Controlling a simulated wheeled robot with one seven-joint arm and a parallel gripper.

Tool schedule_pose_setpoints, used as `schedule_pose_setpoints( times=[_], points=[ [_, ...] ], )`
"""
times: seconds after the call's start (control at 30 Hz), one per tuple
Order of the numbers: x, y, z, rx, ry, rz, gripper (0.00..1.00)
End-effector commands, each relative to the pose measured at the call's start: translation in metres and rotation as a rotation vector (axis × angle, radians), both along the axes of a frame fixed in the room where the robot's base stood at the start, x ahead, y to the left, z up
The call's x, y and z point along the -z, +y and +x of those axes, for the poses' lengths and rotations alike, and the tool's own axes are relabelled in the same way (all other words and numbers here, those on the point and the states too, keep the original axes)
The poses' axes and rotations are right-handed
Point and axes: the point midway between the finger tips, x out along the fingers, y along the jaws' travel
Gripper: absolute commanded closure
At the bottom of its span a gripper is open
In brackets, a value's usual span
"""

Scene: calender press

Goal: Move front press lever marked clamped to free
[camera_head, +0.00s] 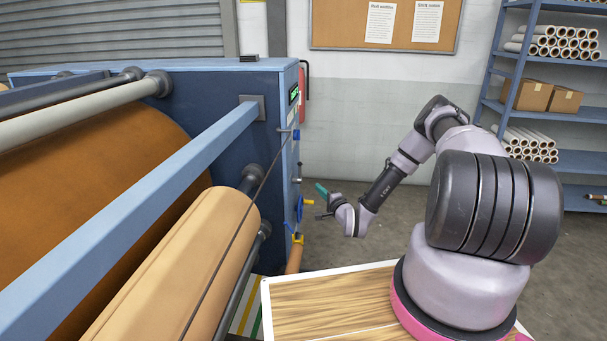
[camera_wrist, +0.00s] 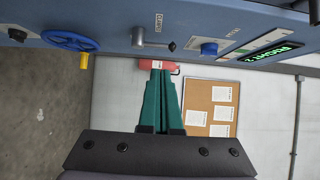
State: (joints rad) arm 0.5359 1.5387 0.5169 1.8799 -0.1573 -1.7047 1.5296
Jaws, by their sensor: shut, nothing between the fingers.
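The lever (camera_wrist: 152,41) is a short grey arm with a black knob, on the blue press side panel at the top of the wrist view. It lies roughly sideways there, its knob toward the blue knob. A small label (camera_wrist: 159,22) beside its pivot seems to read clamped. My gripper (camera_wrist: 160,73) has its teal fingers together and empty, apart from the lever.
A blue handwheel (camera_wrist: 70,41) with a yellow handle and a blue knob (camera_wrist: 209,49) flank the lever. A lit green display (camera_wrist: 271,52) is beyond the knob. A red object (camera_wrist: 172,68) shows behind my fingertips. Open floor (camera_head: 345,195) lies right of the press (camera_head: 280,78).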

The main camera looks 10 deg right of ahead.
Motion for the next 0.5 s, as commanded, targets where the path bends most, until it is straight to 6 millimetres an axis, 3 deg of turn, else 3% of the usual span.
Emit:
schedule_pose_setpoints(
  times=[0.33,0.5],
  points=[
    [0.000,0.001,0.001,0.000,-0.001,0.001,1.00],
    [0.000,0.005,0.016,-0.001,-0.002,-0.002,1.00]
  ],
)
